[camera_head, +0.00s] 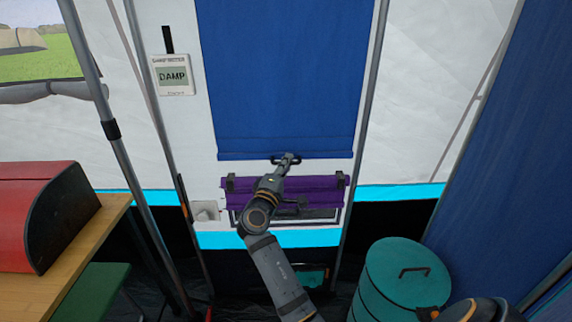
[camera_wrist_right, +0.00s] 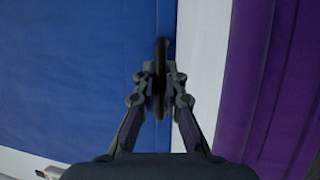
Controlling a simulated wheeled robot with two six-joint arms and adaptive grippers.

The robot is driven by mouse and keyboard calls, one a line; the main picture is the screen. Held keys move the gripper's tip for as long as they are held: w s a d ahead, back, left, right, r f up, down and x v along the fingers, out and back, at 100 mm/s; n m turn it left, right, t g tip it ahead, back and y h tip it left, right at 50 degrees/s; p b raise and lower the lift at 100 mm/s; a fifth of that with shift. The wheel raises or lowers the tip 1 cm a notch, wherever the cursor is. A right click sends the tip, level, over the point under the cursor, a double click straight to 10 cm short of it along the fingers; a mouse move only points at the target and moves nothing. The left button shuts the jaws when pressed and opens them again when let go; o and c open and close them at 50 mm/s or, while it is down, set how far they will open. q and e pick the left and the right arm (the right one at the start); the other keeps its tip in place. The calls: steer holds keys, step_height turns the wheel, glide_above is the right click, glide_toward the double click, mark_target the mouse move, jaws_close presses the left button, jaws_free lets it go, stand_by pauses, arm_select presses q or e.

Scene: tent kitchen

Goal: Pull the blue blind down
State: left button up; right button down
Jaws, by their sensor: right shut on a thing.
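The blue blind (camera_head: 286,80) hangs in front of the white tent wall between two grey poles, and its bottom edge is a little above the purple rolled cloth. A dark handle (camera_head: 295,159) sits at the middle of its lower hem. My right gripper (camera_head: 284,163) is shut on this handle. In the right wrist view the blind (camera_wrist_right: 70,80) fills the left side, and the gripper's fingers (camera_wrist_right: 161,80) close around the dark handle (camera_wrist_right: 161,55). My left gripper is not in view.
The purple roll (camera_head: 325,190) is strapped below the blind over a dark opening. A damp meter (camera_head: 174,75) hangs at the left. A red box (camera_head: 40,215) stands on a wooden table (camera_head: 90,240). A teal drum (camera_head: 390,285) stands at the lower right.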

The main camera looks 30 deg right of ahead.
steer(key=shift+f, duration=0.25)
steer(key=c, duration=1.4)
jaws_free()
steer(key=shift+d, duration=0.15)
steer(key=shift+r, duration=0.15)
step_height(320, 180, up, 10)
steer(key=shift+f, duration=0.1)
